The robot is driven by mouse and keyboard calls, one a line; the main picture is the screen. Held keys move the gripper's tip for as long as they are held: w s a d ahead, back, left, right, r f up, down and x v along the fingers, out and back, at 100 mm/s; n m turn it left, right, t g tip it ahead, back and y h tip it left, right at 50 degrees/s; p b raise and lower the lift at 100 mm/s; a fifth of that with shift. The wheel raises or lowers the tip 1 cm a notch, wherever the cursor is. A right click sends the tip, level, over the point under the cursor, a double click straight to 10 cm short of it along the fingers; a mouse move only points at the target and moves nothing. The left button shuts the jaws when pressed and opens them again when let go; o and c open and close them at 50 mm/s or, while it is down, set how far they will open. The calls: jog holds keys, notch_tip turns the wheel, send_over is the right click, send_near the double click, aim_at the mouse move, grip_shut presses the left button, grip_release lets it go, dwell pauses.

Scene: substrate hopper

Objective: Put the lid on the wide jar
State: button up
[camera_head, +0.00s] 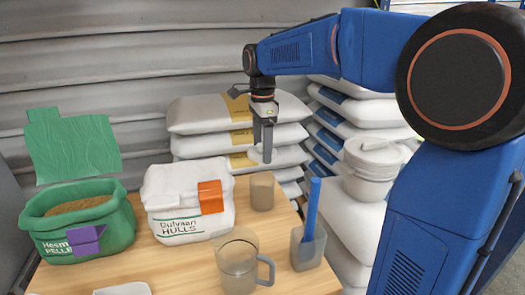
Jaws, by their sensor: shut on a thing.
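My gripper (264,152) points down above the back of the table, in front of the stacked white sacks. Its jaws are shut on a small pale thing (255,155), seemingly the lid, which shows beside the fingertips; its full shape is hard to make out against the sacks. A brownish see-through straight-sided vessel (262,192) stands upright on the table below my gripper, apart from it. I cannot tell for sure whether it is the wide jar.
On the wooden table (185,268) stand a green pellet bag (85,245), a white hulls bag (185,222) with an orange clip (210,197), a clear handled jug (238,268) and a grey holder (306,250) with a blue tool (312,205). A white bucket (370,185) sits on sacks at right.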

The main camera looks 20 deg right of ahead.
notch_tip(320, 180, down, 7)
dwell(0.8)
jog(key=shift+f, duration=0.65)
dwell(1.9)
jog(key=o, duration=1.1)
notch_tip(320, 180, up, 17)
jog(key=shift+r, duration=0.2)
